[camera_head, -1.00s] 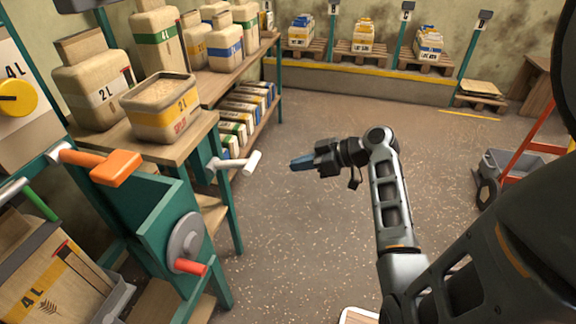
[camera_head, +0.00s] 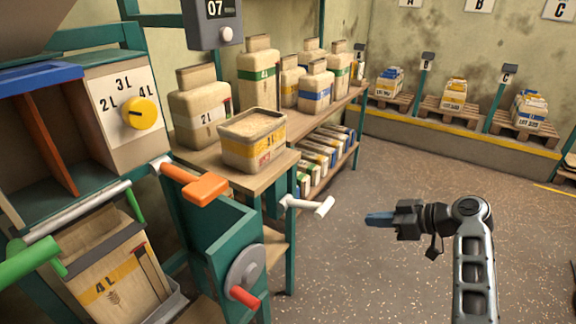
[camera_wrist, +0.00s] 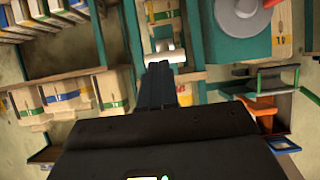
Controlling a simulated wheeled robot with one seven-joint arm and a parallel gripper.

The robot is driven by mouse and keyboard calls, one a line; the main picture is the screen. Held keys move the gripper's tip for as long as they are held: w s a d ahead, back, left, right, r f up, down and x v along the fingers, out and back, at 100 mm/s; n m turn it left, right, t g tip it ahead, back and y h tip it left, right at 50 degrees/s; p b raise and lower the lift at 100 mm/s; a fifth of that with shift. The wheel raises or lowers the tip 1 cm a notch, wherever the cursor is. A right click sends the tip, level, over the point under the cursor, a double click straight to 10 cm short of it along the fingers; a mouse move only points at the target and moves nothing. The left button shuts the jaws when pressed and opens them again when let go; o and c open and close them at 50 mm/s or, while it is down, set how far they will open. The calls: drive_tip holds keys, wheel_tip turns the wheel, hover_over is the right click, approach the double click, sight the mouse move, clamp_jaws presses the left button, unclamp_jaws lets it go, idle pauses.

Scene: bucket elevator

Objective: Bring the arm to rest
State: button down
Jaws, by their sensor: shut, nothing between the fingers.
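My gripper (camera_head: 380,219) is at the right of the head view, held out over the open floor and pointing left. Its blue-grey fingers are together with nothing between them. The white crank handle (camera_head: 308,205) on the bench lies to the left of the fingertips, with a gap between them in the head view. In the wrist view my shut fingers (camera_wrist: 157,75) reach up the middle, and the white handle (camera_wrist: 165,56) shows just beyond their tips; the distance there is hard to judge.
A teal machine with an orange handle (camera_head: 192,182) and a grey wheel (camera_head: 245,272) stands at the left. A wooden bench (camera_head: 195,156) holds an open grain container (camera_head: 252,140) and several bags. Pallets (camera_head: 450,112) line the back wall. The speckled floor (camera_head: 390,165) is clear.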

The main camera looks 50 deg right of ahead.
drive_tip(key=s+a+f+m+g+h+p, duration=0.1)
drive_tip(key=s+a+f+m+h+p, duration=0.15)
drive_tip(key=a, duration=0.65)
drive_tip(key=s+a+f+m+g+h+p, duration=0.1)
drive_tip(key=s+a+f+g, duration=0.15)
drive_tip(key=a, duration=0.65)
drive_tip(key=s+a+r+t+p, duration=0.1)
drive_tip(key=s+a+r+t, duration=0.1)
drive_tip(key=a+r, duration=0.3)
drive_tip(key=s+a+r+n+t+y+p, duration=0.1)
drive_tip(key=s+a+r+t, duration=0.1)
drive_tip(key=s+a+r, duration=0.3)
drive_tip(key=s+a+r+n+t+y+p, duration=0.1)
drive_tip(key=s+a+r+t, duration=0.1)
drive_tip(key=s+a+r, duration=0.2)
drive_tip(key=a+r, duration=0.3)
drive_tip(key=r, duration=0.4)
drive_tip(key=shift+a+r, duration=0.2)
drive_tip(key=shift+r, duration=0.1)
